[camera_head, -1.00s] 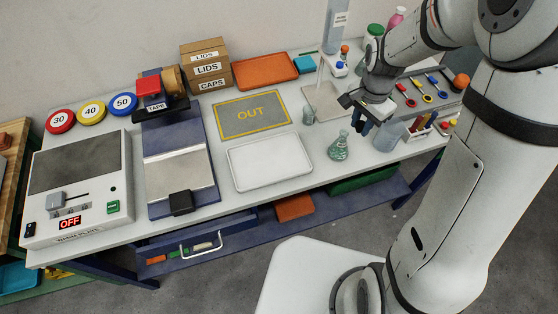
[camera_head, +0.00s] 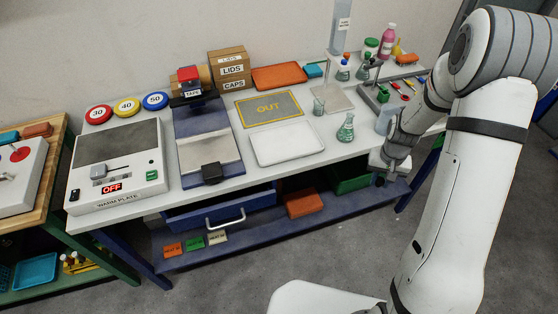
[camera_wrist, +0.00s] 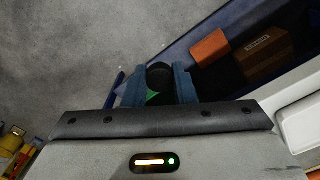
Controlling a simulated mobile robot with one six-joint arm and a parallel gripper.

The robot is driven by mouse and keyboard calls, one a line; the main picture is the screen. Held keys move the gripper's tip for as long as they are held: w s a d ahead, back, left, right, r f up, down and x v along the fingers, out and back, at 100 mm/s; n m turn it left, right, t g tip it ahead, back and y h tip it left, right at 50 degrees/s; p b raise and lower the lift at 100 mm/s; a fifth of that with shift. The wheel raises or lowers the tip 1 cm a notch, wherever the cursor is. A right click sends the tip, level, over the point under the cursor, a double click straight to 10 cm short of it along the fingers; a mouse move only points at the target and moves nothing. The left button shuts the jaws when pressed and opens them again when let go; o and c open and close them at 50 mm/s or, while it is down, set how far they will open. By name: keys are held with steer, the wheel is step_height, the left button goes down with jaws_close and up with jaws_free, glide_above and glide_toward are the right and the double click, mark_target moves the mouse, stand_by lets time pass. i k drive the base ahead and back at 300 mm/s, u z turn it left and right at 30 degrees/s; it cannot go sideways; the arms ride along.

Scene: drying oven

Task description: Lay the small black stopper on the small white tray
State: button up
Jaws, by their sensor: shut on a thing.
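The small white tray (camera_head: 287,143) lies flat on the table below the yellow-edged OUT mat, and its surface is bare. My gripper (camera_head: 380,180) hangs past the front edge of the table, to the right of the tray and lower than it. In the wrist view my gripper (camera_wrist: 159,85) has its blue fingers shut on the small black stopper (camera_wrist: 160,74), which shows as a dark rounded shape between them. A bit of green shows just below the stopper. The stopper cannot be made out in the head view.
A glass flask (camera_head: 346,128) and a small beaker (camera_head: 319,106) stand right of the tray. A clear beaker (camera_head: 386,119) stands near my arm. The drawer (camera_head: 222,208) and lower shelf, with an orange bin (camera_head: 305,203) and green bin (camera_head: 351,181), are under the table.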

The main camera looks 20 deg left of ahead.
mark_target(270, 145)
steer(key=k, duration=0.85)
steer(key=i, duration=0.55)
steer(key=u, duration=0.65)
steer(key=i, duration=1.1)
steer(key=z, duration=0.05)
